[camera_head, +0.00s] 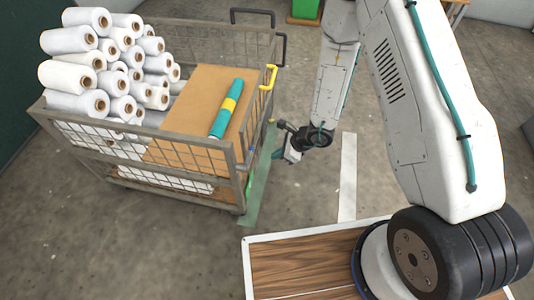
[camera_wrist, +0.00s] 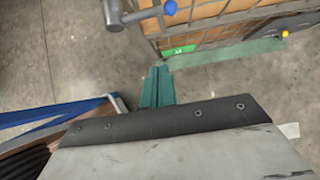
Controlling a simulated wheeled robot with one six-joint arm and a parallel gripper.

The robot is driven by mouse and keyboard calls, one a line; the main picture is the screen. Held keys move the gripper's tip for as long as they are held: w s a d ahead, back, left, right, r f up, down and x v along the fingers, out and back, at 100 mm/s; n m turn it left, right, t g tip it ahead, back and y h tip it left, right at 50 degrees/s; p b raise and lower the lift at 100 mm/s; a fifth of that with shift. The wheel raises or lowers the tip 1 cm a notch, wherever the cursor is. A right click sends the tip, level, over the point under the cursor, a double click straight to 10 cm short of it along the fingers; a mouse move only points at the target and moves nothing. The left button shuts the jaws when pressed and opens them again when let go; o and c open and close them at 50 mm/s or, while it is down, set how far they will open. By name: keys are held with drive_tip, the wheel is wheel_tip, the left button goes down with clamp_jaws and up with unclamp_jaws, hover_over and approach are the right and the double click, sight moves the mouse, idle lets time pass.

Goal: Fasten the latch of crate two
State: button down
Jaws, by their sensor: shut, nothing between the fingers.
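A grey wire-mesh crate (camera_head: 240,165) stands at the left in the head view, and part of its side shows at the top of the wrist view (camera_wrist: 215,22). It bears no number I can read. A yellow bent handle (camera_head: 269,77) sits on its right top edge; I cannot tell whether this is the latch. In the wrist view a grey bar with a blue ball end (camera_wrist: 171,8) is near the crate's side. My gripper (camera_head: 287,156) hangs right of the crate, apart from it. Its teal fingers (camera_wrist: 157,72) are shut and empty, below a green label (camera_wrist: 179,51).
White rolls (camera_head: 110,65) fill the crate's left part. A brown board (camera_head: 190,105) with a teal and yellow roll (camera_head: 227,107) lies in its right part. A green strip (camera_head: 260,185) marks the floor beside the crate. A green bin (camera_head: 304,10) stands behind. Floor right of the crate is clear.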

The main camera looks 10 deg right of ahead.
drive_tip(key=w+a+f, duration=0.2)
drive_tip(key=a+f, duration=0.1)
drive_tip(key=a, duration=0.4)
drive_tip(key=shift+w+a+f, duration=0.15)
drive_tip(key=shift+w+f, duration=0.15)
drive_tip(key=shift+f, duration=0.1)
